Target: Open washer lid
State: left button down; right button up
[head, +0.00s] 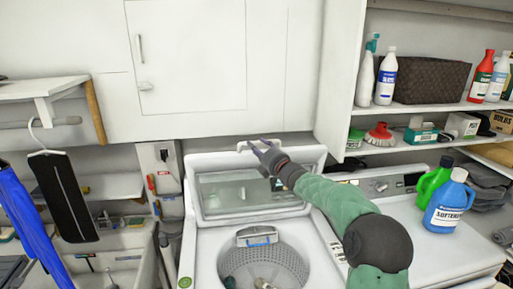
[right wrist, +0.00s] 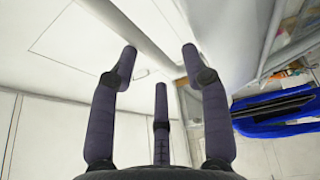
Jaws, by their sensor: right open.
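The washer (head: 208,245) stands in the lower middle of the head view with its tub (head: 285,262) exposed. Its white lid with a glass pane (head: 235,195) is raised and leans back upright behind the tub opening. My right gripper (head: 257,146) is at the lid's top edge in the picture, in front of the washer's back panel; whether it touches the lid I cannot tell. In the right wrist view its three fingers (right wrist: 159,62) are spread with nothing between them. My right forearm covers the lid's right side. My left gripper is not in view.
A white wall cabinet (head: 190,55) hangs above the washer. A second machine (head: 455,245) on the right carries green (head: 433,178) and blue (head: 447,203) bottles. Shelves (head: 425,106) with bottles and a basket are at right. A hanger with dark cloth (head: 62,195) is at left.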

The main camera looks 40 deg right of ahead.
jog(key=s+a+f, duration=0.1)
jog(key=s, duration=0.9)
jog(key=shift+s, duration=0.3)
jog(key=shift+a, duration=0.1)
